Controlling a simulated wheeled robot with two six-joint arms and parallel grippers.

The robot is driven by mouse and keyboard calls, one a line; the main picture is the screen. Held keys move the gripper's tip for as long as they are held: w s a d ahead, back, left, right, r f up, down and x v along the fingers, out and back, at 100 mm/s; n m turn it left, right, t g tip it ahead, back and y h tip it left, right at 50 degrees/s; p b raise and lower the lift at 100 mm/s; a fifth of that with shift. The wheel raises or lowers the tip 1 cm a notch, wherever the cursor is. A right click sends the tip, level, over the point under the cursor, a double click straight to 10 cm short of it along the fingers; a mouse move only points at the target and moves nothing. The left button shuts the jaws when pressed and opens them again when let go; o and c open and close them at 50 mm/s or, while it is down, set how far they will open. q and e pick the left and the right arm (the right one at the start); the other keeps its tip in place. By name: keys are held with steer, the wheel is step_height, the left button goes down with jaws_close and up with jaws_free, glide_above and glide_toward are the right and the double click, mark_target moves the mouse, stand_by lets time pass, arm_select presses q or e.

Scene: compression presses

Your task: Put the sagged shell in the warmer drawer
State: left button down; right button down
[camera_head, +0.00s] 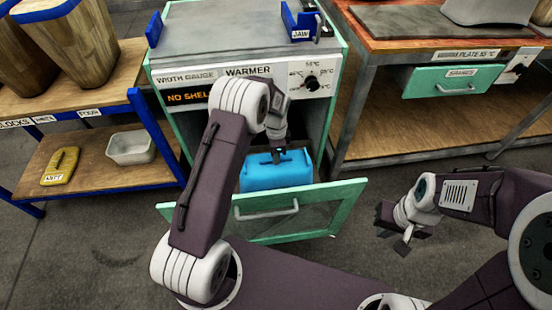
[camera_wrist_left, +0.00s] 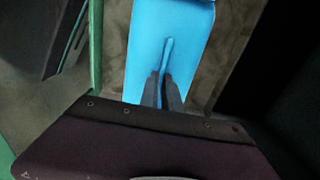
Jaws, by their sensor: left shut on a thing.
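The blue shell (camera_head: 277,172) is at the open warmer drawer, behind the drawer's green-framed front (camera_head: 335,205). My left gripper (camera_head: 277,155) reaches down from above and is shut on the shell. In the left wrist view the shell (camera_wrist_left: 170,40) shows as a blue block, with both fingers (camera_wrist_left: 163,90) closed on a raised ridge on it. I cannot tell whether the shell rests on the drawer floor. The warmer (camera_head: 245,72) stands behind, with a label and a dial. My right gripper (camera_head: 402,228) is empty, right of the drawer, its fingers apart.
A wooden shelf unit (camera_head: 95,185) at the left holds a grey tray (camera_head: 131,147) and a yellow block (camera_head: 60,166). A workbench (camera_head: 440,125) with a green drawer (camera_head: 455,80) stands at the right. Blue jaws (camera_head: 299,20) sit on top of the warmer. The floor in front is clear.

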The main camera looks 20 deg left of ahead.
arm_select(q)
steer(key=c, duration=2)
jaws_free()
steer(key=shift+f, duration=0.15)
steer(key=o, duration=0.4)
steer(key=shift+o, duration=0.2)
step_height(320, 180, up, 12)
steer(key=p, duration=0.5)
steer(key=shift+r+p, duration=0.2)
steer(key=shift+p, duration=0.15)
